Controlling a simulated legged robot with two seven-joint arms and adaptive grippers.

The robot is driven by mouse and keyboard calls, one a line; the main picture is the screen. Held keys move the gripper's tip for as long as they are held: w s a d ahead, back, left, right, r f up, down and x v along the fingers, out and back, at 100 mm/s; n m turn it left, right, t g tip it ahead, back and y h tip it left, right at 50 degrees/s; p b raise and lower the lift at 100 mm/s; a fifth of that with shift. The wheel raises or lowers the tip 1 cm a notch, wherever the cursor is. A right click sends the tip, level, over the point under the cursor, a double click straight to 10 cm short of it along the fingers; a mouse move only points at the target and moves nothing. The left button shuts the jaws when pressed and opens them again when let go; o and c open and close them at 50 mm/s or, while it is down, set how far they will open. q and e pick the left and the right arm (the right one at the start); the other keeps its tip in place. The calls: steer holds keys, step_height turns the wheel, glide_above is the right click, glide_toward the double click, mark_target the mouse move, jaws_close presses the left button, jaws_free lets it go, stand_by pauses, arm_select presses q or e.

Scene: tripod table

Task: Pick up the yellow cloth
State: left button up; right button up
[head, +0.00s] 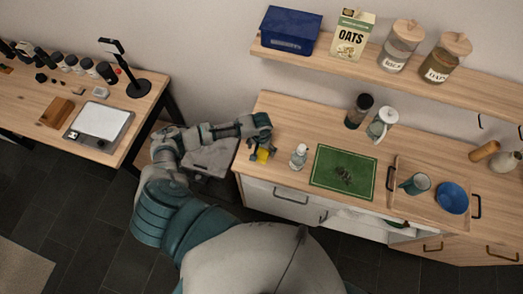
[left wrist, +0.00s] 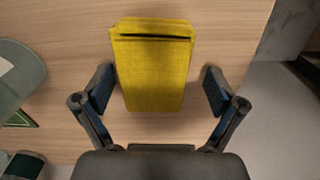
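The yellow cloth (head: 263,155) lies folded on the wooden counter near its left end. In the left wrist view the cloth (left wrist: 153,75) is a flat yellow rectangle with a dark fold line near its far edge. My left gripper (head: 259,145) is above the cloth and partly hides it in the head view. In the left wrist view the left gripper (left wrist: 161,90) is open, with one finger on each side of the cloth's near half. Small gaps show between the fingers and the cloth. My right gripper is not in view.
A small white bottle (head: 299,156) stands right of the cloth. Beyond it lies a green mat (head: 343,172) with a dark clump on it. A tray (head: 430,165) holds a mug and a blue bowl. The counter's left edge (head: 243,143) is close to the gripper.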

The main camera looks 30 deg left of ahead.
mark_target(262, 150)
arm_select(q)
steer(key=shift+d, duration=0.1)
steer(key=c, duration=0.4)
steer(key=shift+d, duration=0.15)
steer(key=c, duration=0.4)
steer(key=shift+d+r, duration=0.15)
steer(key=shift+d, duration=0.05)
steer(key=shift+c, duration=0.4)
steer(key=shift+a+r, duration=0.1)
steer(key=shift+r, duration=0.2)
step_height(262, 150, up, 3)
steer(key=shift+s+f, duration=0.1)
steer(key=shift+f, duration=0.05)
steer(key=s+d, duration=0.3)
steer(key=s+d+b, duration=0.1)
steer(key=shift+s+d+r, duration=0.2)
steer(key=shift+r, duration=0.05)
steer(key=s+d+r, duration=0.1)
steer(key=s+d, duration=0.5)
steer(key=shift+s+d, duration=0.35)
steer(key=shift+s, duration=0.05)
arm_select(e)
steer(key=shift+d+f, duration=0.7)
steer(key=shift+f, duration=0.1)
